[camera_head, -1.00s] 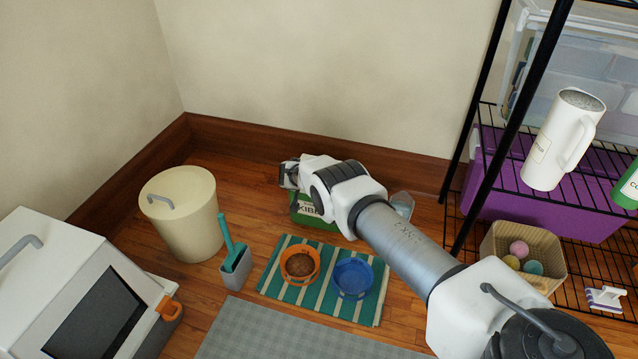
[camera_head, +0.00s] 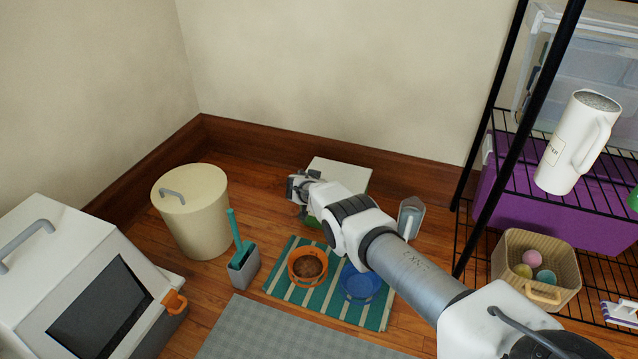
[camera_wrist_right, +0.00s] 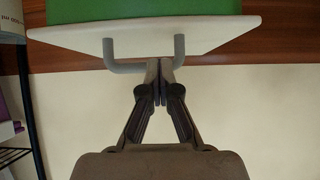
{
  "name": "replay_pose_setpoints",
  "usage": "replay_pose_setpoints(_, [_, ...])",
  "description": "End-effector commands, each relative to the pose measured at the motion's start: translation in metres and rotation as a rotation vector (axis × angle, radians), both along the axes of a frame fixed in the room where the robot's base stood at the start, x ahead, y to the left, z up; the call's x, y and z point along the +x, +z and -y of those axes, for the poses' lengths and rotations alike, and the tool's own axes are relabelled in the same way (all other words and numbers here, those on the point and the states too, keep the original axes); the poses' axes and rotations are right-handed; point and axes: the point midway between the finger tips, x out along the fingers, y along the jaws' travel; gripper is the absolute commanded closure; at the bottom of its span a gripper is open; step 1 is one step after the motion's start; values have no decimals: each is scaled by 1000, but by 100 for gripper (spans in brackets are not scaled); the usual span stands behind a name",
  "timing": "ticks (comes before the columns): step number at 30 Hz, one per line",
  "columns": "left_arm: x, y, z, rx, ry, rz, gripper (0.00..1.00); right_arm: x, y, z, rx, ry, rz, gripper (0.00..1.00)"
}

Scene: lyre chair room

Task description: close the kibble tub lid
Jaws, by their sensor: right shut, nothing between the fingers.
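The green kibble tub (camera_head: 312,221) stands on the floor by the back wall, mostly hidden behind my right arm in the head view. Its white lid (camera_head: 345,172) shows above the arm. My left gripper is not in view.
A cream bin (camera_head: 195,225) and a scoop holder (camera_head: 245,268) stand left. Orange (camera_head: 293,268) and blue (camera_head: 361,285) bowls sit on a striped mat (camera_head: 285,285). A black wire shelf (camera_head: 490,150) stands right.

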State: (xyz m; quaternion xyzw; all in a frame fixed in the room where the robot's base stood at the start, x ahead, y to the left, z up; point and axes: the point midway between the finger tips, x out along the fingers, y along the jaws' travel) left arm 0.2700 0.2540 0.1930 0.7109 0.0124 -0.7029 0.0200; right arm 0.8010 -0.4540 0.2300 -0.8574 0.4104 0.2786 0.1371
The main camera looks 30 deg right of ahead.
Motion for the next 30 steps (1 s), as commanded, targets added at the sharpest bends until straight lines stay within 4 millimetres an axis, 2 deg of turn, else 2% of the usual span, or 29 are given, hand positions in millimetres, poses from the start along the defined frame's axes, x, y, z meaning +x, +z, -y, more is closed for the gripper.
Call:
replay_pose_setpoints(1, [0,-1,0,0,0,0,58,-6,-11,1,3,-4,-17,100])
replay_pose_setpoints(7, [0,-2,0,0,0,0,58,-10,-2,-5,-1,-8,-15,100])
replay_pose_setpoints(14, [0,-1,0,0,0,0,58,-22,22,-25,1,-1,-6,100])
replay_pose_setpoints(24, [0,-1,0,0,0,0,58,-55,69,-69,-4,4,5,100])
replay_pose_setpoints(30, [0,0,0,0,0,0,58,-62,78,-77,-5,1,8,100])
